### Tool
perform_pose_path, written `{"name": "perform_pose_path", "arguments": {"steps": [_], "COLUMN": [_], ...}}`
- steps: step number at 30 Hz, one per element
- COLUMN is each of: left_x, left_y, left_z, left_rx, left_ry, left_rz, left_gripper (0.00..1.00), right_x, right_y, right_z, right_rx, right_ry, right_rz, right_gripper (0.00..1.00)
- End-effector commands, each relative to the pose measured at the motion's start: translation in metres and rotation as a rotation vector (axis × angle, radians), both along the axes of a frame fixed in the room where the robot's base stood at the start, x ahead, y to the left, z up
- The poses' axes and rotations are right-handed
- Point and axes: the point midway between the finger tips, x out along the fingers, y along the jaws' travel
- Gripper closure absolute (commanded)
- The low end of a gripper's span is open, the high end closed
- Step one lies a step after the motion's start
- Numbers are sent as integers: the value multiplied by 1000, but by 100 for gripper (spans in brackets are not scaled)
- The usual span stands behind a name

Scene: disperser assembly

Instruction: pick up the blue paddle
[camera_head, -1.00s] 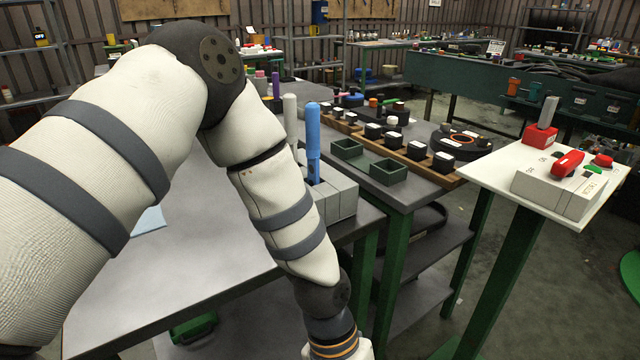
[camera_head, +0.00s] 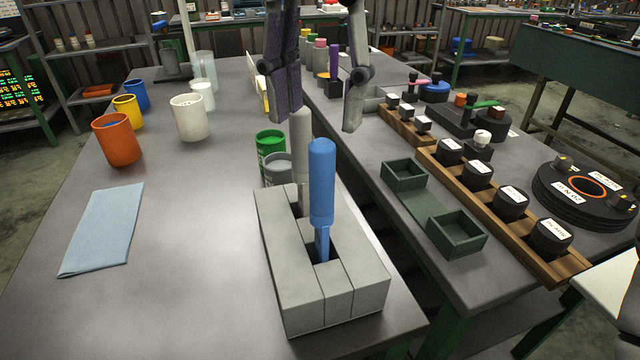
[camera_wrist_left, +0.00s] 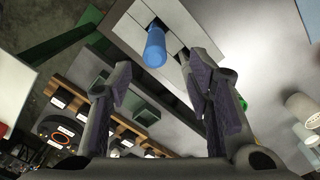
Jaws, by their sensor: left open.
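The blue paddle (camera_head: 321,185) stands upright in a slot of the grey block holder (camera_head: 295,292), its rounded handle up and its lower end hidden in the slot. A grey paddle (camera_head: 299,135) stands in the same holder, behind it. My left gripper (camera_head: 320,120) hangs from the top of the head view, behind the blue paddle, with its two fingers wide apart and nothing between them. In the left wrist view the fingers (camera_wrist_left: 160,72) are spread, and the blue paddle (camera_wrist_left: 155,48) shows beyond the fingertips, apart from them.
A green two-pocket tray (camera_head: 430,205) and a wooden rack (camera_head: 495,210) of black weights lie on the table to the right. Cups (camera_head: 117,140) and a blue cloth (camera_head: 103,230) are at left, with bare tabletop between.

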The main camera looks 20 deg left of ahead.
Motion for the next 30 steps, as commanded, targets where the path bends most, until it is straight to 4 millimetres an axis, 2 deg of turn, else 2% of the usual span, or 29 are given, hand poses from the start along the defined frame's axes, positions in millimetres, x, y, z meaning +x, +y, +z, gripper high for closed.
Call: {"name": "perform_pose_path", "arguments": {"steps": [1, 3, 8, 15, 23, 29, 30], "left_x": [0, 0, 0, 0, 1, 1, 1], "left_y": [0, 0, 0, -2, -3, -2, -2], "left_z": [-13, -28, -48, -91, -96, -96, -96], "left_rx": [0, -1, 0, -1, -2, -2, -2], "left_ry": [7, 7, 5, 3, 0, 0, 0], "left_rz": [-2, -3, -1, -1, 1, 1, 1], "left_gripper": [54, 54, 54, 54, 54, 99, 100], "right_x": [-1, -1, 0, 0, 0, 0, 0], "right_y": [0, 0, 0, 0, 0, 0, 0], "right_z": [0, 0, 0, 0, 0, 0, 0], "right_rx": [0, 0, 0, 0, 0, 0, 0], "right_ry": [2, 2, 1, 0, -1, -1, -1], "right_rz": [0, -1, -1, -1, -1, -1, -1], "right_gripper": [60, 60, 60, 60, 60, 60, 60]}}
